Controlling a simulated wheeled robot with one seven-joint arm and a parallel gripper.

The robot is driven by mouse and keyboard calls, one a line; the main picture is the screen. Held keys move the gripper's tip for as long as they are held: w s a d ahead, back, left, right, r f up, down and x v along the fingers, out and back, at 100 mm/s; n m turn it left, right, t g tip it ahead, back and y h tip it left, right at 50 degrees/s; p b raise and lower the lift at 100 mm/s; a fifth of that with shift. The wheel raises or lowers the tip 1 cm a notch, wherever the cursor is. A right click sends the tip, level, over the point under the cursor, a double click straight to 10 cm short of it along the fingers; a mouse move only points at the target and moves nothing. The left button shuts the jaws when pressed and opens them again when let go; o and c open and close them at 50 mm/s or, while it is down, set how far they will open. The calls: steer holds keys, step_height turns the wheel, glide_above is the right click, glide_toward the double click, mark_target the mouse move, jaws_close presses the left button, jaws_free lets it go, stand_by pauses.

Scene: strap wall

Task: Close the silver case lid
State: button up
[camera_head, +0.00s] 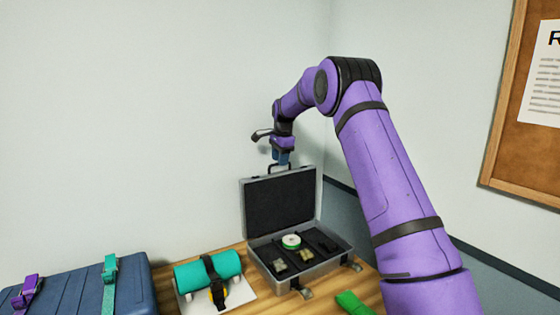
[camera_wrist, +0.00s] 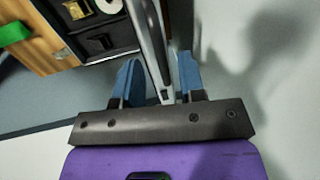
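The silver case (camera_head: 318,271) stands open on the wooden table, its dark-lined lid (camera_head: 280,203) raised roughly upright at the back. A handle shows at the lid's upper edge. My gripper (camera_head: 280,158) is just above that edge, pointing down. In the wrist view my gripper (camera_wrist: 160,65) has its two blue fingers apart, one on either side of the lid's thin edge (camera_wrist: 149,38). A gap shows beside the edge, so the fingers do not look clamped. I cannot tell whether one finger touches it.
The case holds a white-and-green roll (camera_head: 291,241) and small items. A teal roll with a black strap (camera_head: 208,271) lies left of the case, a blue strapped case (camera_head: 80,290) further left. A green strap (camera_head: 353,303) lies in front. Walls stand close behind.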

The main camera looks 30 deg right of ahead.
steer(key=shift+w+f, duration=0.1)
steer(key=shift+f, duration=0.35)
jaws_close()
